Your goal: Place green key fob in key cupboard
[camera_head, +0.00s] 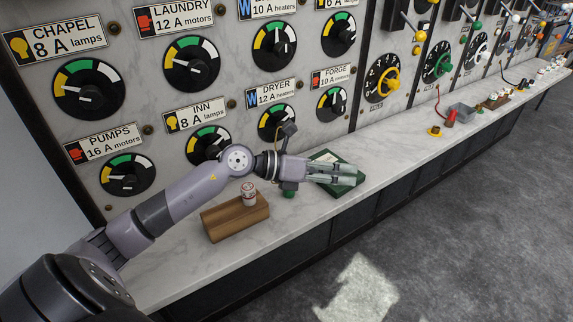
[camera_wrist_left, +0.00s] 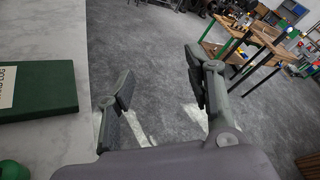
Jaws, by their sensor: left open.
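My left gripper (camera_head: 350,174) reaches across the front of the marble counter, by the green log book. It is open; in the left wrist view (camera_wrist_left: 150,95) its fingers stand apart with only grey floor seen between them. A small round green object (camera_head: 289,194) sits just below the wrist, and it also shows at the lower left corner of the left wrist view (camera_wrist_left: 14,170). I cannot tell if it is the green key fob. I cannot make out a key cupboard in either view. My right gripper is not in view.
The dark green log book (camera_wrist_left: 38,103) lies on the counter (camera_head: 400,152). A wooden block (camera_head: 235,216) with a white-and-red cylinder (camera_head: 249,194) stands left of the gripper. The dial panel (camera_head: 228,80) rises behind. Work tables (camera_wrist_left: 262,42) stand across the floor.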

